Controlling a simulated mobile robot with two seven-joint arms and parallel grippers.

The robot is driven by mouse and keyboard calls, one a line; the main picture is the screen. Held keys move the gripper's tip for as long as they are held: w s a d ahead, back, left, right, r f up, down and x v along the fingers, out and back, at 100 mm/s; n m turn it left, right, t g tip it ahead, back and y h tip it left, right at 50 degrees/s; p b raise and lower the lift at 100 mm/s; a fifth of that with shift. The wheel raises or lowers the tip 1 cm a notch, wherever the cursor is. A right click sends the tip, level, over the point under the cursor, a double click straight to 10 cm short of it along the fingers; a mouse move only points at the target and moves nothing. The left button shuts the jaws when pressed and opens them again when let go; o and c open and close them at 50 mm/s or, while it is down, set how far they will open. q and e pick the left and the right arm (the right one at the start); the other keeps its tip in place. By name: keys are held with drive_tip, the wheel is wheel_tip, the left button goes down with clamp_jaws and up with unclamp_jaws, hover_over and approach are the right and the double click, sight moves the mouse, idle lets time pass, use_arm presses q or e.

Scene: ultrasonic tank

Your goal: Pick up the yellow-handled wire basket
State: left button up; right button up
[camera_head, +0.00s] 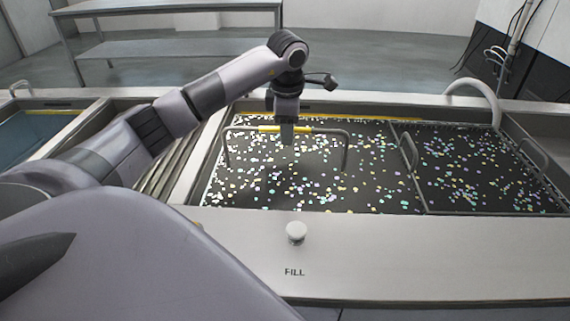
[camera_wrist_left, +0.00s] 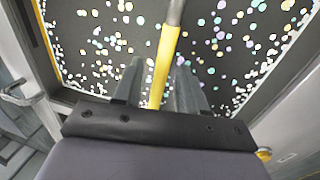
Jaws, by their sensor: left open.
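The yellow-handled wire basket shows by its raised grey handle frame with a yellow grip (camera_head: 302,130), standing over the left part of the speckled tank in the head view. The yellow grip also runs between my fingers in the left wrist view (camera_wrist_left: 163,65). My left gripper (camera_head: 287,137) points down at the middle of this grip. Its two fingers (camera_wrist_left: 157,68) are open, one on each side of the yellow bar. Whether they touch it I cannot tell. The basket's body is hard to make out among the many pale coloured specks. My right gripper is not in view.
A second section with grey loop handles (camera_head: 408,152) lies to the right. A white knob (camera_head: 296,232) marked FILL stands on the front ledge (camera_head: 400,250). A blue basin (camera_head: 30,132) is at the left. A steel shelf (camera_head: 170,48) stands behind.

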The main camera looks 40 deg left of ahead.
use_arm(q)
drive_tip(key=shift+f, duration=0.4)
clamp_jaws()
drive_tip(key=shift+w+a+r, duration=0.1)
drive_tip(key=shift+r, duration=0.1)
drive_tip(key=shift+r, duration=0.5)
wheel_tip(320, 180, up, 20)
drive_tip(key=p, duration=0.5)
drive_tip(key=shift+r+p, duration=0.25)
drive_tip(key=shift+p, duration=0.1)
